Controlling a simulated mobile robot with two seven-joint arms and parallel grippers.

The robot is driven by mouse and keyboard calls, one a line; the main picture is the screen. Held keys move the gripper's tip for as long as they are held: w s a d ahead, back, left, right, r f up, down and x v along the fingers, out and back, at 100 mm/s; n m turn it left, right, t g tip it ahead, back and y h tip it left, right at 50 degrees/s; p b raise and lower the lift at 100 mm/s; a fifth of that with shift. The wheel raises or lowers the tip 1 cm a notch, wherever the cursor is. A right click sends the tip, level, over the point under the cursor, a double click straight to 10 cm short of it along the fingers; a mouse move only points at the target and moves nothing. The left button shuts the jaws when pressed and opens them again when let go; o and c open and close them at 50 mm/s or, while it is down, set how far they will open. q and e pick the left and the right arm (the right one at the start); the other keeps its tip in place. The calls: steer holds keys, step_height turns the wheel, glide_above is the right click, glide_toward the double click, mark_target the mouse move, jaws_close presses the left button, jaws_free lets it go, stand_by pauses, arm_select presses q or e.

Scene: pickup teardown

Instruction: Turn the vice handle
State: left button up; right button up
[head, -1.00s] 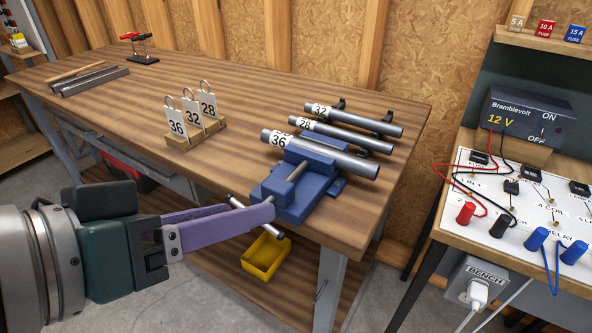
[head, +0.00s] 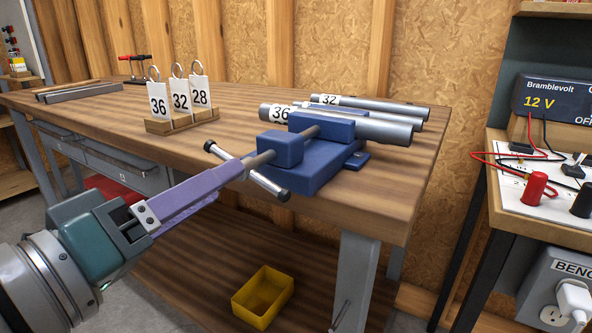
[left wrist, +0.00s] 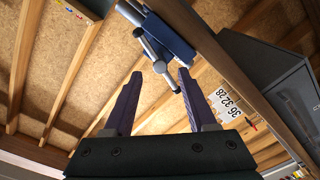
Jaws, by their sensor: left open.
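The blue vice (head: 322,177) sits at the front edge of the wooden workbench and holds the steel tube tagged 36 (head: 370,127). Its handle (head: 270,183), a metal bar with end knobs, slants down to the right across the screw. The handle also shows in the left wrist view (left wrist: 153,55), just beyond the fingertips. My left gripper (head: 240,168) is open, its purple fingers reaching up from lower left to the handle. In the left wrist view (left wrist: 160,74) the fingers are apart, with the handle's lower knob near the gap. I cannot tell whether they touch the bar.
Number tags 36, 32, 28 stand in a wooden block (head: 182,121) left of the vice. More tubes (head: 390,109) lie behind it. A yellow bin (head: 263,296) sits on the lower shelf. An electrical test bench (head: 515,192) stands at the right.

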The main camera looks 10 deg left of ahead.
mark_target(247, 158)
arm_select(q)
steer(key=x, duration=0.6)
steer(key=shift+w+d+b, duration=0.1)
steer(key=shift+w+b, duration=0.1)
steer(key=shift+b, duration=0.2)
jaws_close()
steer(key=m+p, duration=0.2)
steer(key=shift+r+m, duration=0.2)
steer(key=shift+m, duration=0.2)
steer(key=shift+f+m+p, duration=0.1)
steer(key=shift+m+p, duration=0.2)
steer(key=shift+m, duration=0.2)
steer(key=shift+f, duration=0.1)
